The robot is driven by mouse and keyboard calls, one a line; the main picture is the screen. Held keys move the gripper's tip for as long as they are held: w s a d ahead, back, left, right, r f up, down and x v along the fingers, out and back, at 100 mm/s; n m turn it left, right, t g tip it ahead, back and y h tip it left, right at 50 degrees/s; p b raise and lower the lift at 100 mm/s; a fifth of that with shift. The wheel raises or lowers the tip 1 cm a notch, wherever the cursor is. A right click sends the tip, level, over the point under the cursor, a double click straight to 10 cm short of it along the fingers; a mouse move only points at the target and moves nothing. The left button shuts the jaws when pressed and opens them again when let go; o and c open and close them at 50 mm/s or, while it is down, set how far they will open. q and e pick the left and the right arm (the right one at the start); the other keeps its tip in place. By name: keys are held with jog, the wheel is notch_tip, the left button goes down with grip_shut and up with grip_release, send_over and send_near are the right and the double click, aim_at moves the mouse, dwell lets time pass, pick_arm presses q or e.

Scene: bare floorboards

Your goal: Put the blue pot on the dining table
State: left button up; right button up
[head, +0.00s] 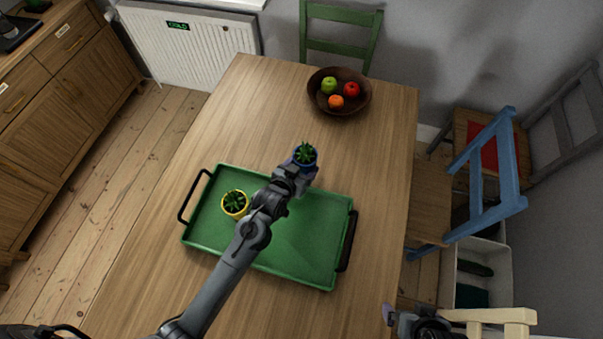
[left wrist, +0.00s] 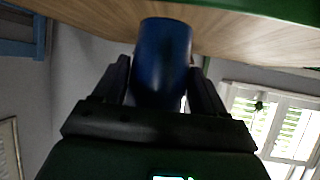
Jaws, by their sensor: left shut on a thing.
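The blue pot (head: 305,157) with a small green plant is beyond the far edge of the green tray in the head view, over bare table wood. My left gripper (head: 298,166) is shut on the blue pot. In the left wrist view the blue pot (left wrist: 163,62) sits between the two dark fingers. I cannot tell whether it touches the table. The dining table (head: 180,262) is light wood. My right gripper (head: 392,315) shows only partly at the lower right, beside the table; its jaws are unclear.
The green tray (head: 303,242) with black handles holds a yellow pot (head: 235,204) with a plant. A brown fruit bowl (head: 318,100) stands near the table's far end. Chairs stand around the table, including a blue one (head: 507,160). Bare wood lies between tray and bowl.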

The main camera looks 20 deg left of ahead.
pick_arm(q)
notch_tip(320, 180, down, 3)
jog(key=shift+r+b, duration=0.1)
jog(key=shift+b, duration=0.3)
jog(key=shift+f, duration=0.45)
jog(key=shift+f, duration=0.1)
jog(key=o, duration=1.4)
jog(key=shift+f, duration=0.1)
jog(key=shift+r, duration=0.2)
jog(key=shift+s+r, duration=0.15)
jog(key=shift+s, duration=0.2)
jog(key=p+v, duration=0.2)
jog(key=v, duration=0.9)
jog(key=shift+s, duration=0.1)
